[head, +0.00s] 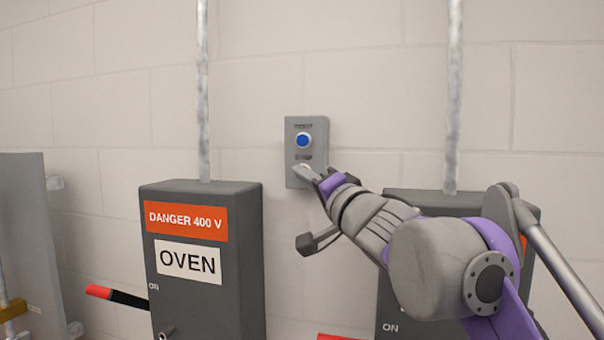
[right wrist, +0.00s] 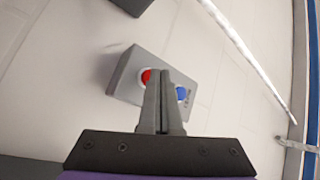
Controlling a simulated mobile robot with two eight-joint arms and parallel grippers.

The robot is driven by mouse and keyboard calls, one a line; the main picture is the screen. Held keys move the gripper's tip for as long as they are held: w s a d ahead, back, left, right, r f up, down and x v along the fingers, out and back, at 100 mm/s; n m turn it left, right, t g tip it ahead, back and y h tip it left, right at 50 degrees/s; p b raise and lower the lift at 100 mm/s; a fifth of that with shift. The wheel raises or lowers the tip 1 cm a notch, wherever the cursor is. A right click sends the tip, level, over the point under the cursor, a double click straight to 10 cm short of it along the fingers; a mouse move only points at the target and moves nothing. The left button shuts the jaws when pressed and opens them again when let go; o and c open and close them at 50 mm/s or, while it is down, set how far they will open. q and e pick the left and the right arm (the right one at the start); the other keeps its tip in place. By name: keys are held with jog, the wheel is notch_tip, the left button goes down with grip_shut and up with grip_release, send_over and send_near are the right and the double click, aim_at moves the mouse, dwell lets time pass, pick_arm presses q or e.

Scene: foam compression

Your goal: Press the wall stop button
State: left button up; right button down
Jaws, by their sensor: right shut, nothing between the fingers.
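A grey wall box (head: 294,130) with a blue button (head: 303,140) in its upper half hangs on the wall between two conduits. My right gripper (head: 303,171) is shut and empty, with its fingertips over the box's lower half, where they cover most of the lower button. In the right wrist view, the box (right wrist: 128,85) shows the red stop button (right wrist: 146,77) just left of the shut fingers (right wrist: 162,78) and the blue button (right wrist: 182,93) to their right. I cannot tell whether the fingertips touch the red button. My left gripper is not in view.
A dark grey OVEN switch box (head: 250,250) with a DANGER 400 V label stands lower left, its red-tipped lever (head: 100,291) sticking out left. A second dark switch box (head: 400,310) is partly behind my right arm. A grey panel (head: 25,230) is at far left.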

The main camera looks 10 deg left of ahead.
jog(key=s, duration=0.6)
jog(key=shift+b, duration=0.35)
jog(key=shift+a, duration=0.1)
dwell(0.5)
